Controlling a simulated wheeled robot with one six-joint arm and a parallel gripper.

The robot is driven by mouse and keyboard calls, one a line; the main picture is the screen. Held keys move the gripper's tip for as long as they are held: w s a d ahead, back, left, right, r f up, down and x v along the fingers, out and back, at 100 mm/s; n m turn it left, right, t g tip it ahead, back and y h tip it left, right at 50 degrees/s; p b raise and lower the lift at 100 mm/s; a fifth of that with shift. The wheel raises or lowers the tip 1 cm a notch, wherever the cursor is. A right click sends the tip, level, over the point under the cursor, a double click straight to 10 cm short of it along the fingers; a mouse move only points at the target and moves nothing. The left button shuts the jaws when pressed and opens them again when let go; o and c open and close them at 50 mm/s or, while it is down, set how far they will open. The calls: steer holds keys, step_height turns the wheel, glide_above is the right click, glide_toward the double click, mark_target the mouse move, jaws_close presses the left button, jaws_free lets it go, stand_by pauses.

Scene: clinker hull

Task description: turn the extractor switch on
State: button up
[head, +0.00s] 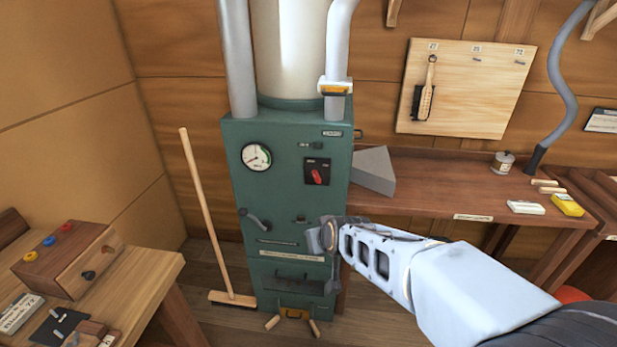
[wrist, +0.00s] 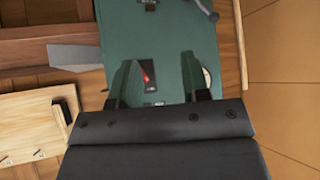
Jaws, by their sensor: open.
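The extractor switch (head: 317,176) is a red knob on a black plate, high on the right of the green cabinet's front (head: 285,210). The knob is slightly tilted; its plate markings are too small to read. In the wrist view the cabinet is upside down, and the switch (wrist: 146,77) shows between my gripper's (wrist: 157,62) two dark fingers. The fingers are apart, with nothing held between them. In the head view my gripper (head: 323,256) is in front of the cabinet, lower than the switch and apart from it.
A round gauge (head: 256,157) is left of the switch, and a dark lever handle (head: 256,220) is below it. A grey wedge block (head: 374,170) lies on the bench (head: 440,190) at right. A broom (head: 205,210) leans left of the cabinet. The space before the switch looks clear.

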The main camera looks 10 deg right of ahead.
steer(key=w+a+t+h+p, duration=0.1)
steer(key=w+t, duration=0.2)
steer(key=w, duration=0.5)
steer(key=t+h+p, duration=0.3)
steer(key=t+h, duration=0.3)
glide_toward(316, 179)
steer(key=p+x, duration=0.3)
steer(key=x, duration=0.6)
jaws_close()
